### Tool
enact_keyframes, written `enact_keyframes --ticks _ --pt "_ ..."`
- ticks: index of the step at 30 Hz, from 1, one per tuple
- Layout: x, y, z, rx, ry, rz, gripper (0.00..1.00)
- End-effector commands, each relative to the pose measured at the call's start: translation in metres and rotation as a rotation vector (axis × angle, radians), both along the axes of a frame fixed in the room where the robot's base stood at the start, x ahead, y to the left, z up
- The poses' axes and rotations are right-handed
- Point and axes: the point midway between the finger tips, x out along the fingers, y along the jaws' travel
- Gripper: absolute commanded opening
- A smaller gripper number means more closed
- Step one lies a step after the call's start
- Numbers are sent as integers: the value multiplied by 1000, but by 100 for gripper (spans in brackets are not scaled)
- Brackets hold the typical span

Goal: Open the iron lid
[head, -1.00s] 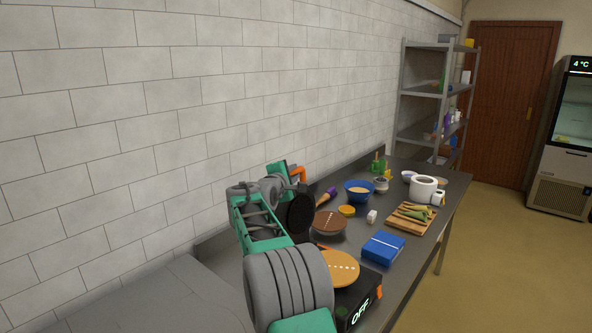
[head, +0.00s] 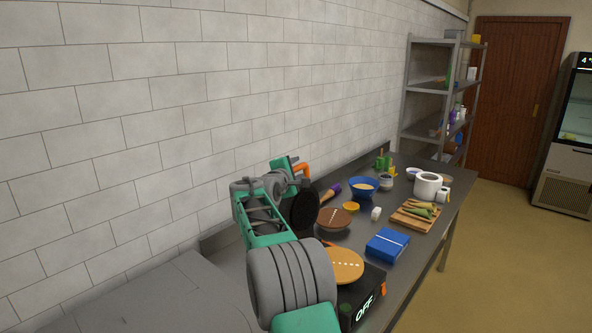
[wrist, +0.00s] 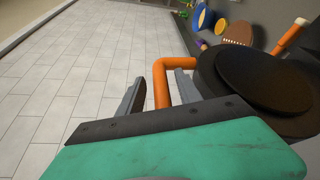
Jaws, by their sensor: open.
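The iron has a dark base with a lit OFF panel (head: 364,309) at the lower middle of the head view. Its round black lid (head: 304,209) stands steeply tilted up beside my arm; it also shows in the wrist view (wrist: 270,80). The lid's bent orange handle (head: 301,170) is at the top of the lid. In the wrist view the handle (wrist: 161,88) lies between the two grey fingers of my open gripper (wrist: 160,86). I cannot tell whether the fingers touch it. My gripper (head: 291,166) is partly hidden in the head view.
An orange disc with white dots (head: 346,264) and a brown one (head: 333,219) lie close by. A blue box (head: 387,244), a board with food (head: 416,215), a blue bowl (head: 363,187) and a white pot (head: 428,186) stand farther along the counter. A tiled wall borders the left.

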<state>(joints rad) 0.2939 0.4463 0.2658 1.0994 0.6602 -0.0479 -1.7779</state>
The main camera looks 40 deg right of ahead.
Motion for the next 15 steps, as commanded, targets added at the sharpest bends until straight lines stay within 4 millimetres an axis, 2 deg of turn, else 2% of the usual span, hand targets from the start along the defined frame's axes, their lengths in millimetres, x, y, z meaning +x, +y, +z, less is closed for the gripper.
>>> enact_keyframes --ticks 5,12,15 --pt "-7 11 0 0 0 1 41" --pt "-34 51 6 -1 -2 3 41" --pt "-41 61 8 0 0 2 41"
